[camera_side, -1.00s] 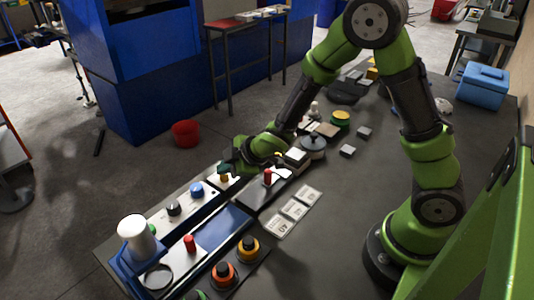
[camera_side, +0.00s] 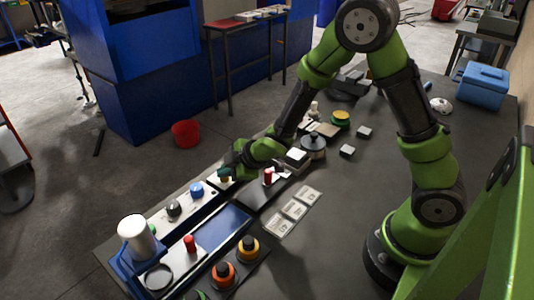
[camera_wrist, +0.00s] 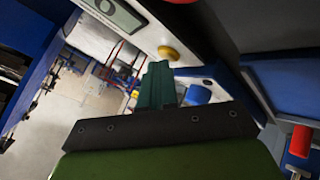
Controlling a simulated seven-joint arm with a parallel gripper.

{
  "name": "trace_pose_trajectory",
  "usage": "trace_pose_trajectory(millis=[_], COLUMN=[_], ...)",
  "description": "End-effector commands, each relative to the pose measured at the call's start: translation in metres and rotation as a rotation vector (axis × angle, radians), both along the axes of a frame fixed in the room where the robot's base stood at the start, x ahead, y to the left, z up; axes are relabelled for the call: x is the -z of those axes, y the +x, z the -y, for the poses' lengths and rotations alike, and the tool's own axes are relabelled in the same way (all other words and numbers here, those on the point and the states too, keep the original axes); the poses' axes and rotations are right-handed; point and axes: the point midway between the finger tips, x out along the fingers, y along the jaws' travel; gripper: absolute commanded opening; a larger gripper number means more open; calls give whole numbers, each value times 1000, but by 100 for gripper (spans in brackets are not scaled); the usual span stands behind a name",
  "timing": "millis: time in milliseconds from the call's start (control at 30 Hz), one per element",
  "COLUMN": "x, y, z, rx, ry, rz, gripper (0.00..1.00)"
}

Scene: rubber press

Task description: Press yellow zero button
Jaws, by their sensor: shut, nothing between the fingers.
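A small yellow button (camera_wrist: 170,52) sits on a white panel strip in the wrist view, near a label plate with a dark round mark like a zero (camera_wrist: 122,14). My gripper (camera_wrist: 156,66) has its green fingers shut and empty, with the tips close beside the button in that view. In the side view my gripper (camera_side: 223,172) is low over the far end of the white button panel (camera_side: 186,203) and hides the yellow button there. I cannot tell whether the fingertips touch the button.
A blue knob (camera_side: 196,188), a black knob (camera_side: 173,208) and a red-topped post (camera_side: 190,243) stand nearby. Another red post (camera_side: 268,177) stands just right of my gripper.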

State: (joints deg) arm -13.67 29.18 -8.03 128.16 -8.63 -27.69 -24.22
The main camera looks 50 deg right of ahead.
Motion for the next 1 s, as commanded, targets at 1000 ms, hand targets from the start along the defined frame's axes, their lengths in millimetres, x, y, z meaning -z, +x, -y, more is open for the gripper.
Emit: trace_pose_trajectory(millis=[1000], x=[-24], y=[-1], z=[0], rx=[1], ry=[0], rz=[-2], gripper=[0])
